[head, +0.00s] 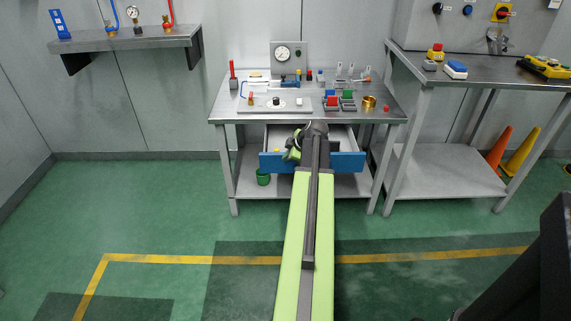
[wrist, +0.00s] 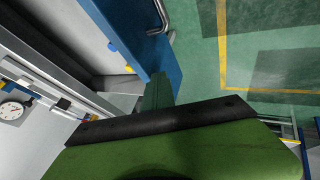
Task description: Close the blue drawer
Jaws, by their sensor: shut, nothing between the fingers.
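The blue drawer (head: 347,163) stands pulled out below the top of the middle workbench. Its pale inside shows behind the blue front, and my arm hides the middle of that front. In the wrist view the blue front (wrist: 143,45) runs down the upper middle, with a metal handle (wrist: 161,17) on its outer face. My gripper (head: 293,153) is at the drawer front, left of my arm's end. In the wrist view my shut, empty gripper (wrist: 158,92) overlaps the lower end of the front. I cannot tell whether it touches.
The workbench top (head: 225,112) holds a gauge, coloured blocks and a brass ring. The green floor in front is clear.

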